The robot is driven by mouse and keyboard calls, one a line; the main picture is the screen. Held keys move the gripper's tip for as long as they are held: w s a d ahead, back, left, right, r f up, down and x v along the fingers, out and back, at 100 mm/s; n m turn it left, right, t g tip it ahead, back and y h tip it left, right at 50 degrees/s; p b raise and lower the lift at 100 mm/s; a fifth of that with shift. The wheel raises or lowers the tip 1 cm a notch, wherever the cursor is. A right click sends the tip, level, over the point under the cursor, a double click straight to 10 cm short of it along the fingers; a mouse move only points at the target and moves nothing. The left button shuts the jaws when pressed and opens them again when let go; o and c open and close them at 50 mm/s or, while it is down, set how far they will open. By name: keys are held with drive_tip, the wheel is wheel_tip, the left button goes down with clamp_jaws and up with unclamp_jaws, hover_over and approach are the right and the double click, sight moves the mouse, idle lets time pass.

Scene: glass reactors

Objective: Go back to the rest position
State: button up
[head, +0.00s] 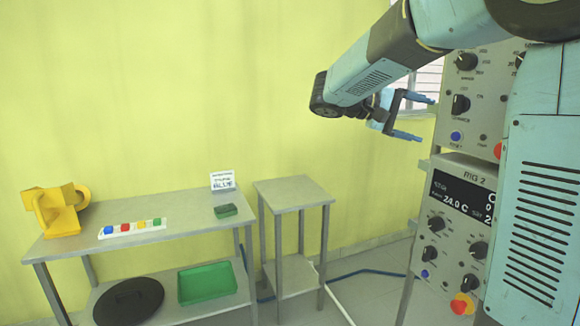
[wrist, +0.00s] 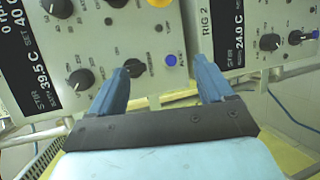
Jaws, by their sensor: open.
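My gripper (head: 413,115) is raised at the upper right in the head view, its two blue fingers apart with nothing between them. In the wrist view my gripper (wrist: 168,82) is also open and empty. Beyond its fingers are the grey control panels of the rigs. The RIG 2 panel (head: 455,213) shows a 24.0 C display in the head view, and it also shows in the wrist view (wrist: 256,35). Another panel (wrist: 105,50) with a 39.5 C display is at the left in the wrist view. I cannot tell whether a finger touches a panel.
A metal table (head: 188,235) at the left bears a yellow object (head: 60,212), a strip of coloured blocks (head: 132,228), a green block (head: 226,210) and a white sign (head: 222,180). A small empty stand (head: 292,192) is beside it. A blue hose (head: 365,272) lies on the floor.

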drive_tip(key=s+f+t+y, duration=0.1)
drive_tip(key=s+f+y, duration=0.6)
drive_tip(key=s, duration=0.5)
drive_tip(key=s+a+f+t+y, duration=0.5)
drive_tip(key=s+a+f+y, duration=0.2)
drive_tip(key=s, duration=0.3)
drive_tip(key=shift+a+f+m+y, duration=0.15)
drive_tip(key=shift+m+y, duration=0.15)
drive_tip(key=shift+y, duration=0.3)
drive_tip(key=shift+s, duration=0.1)
idle(0.4)
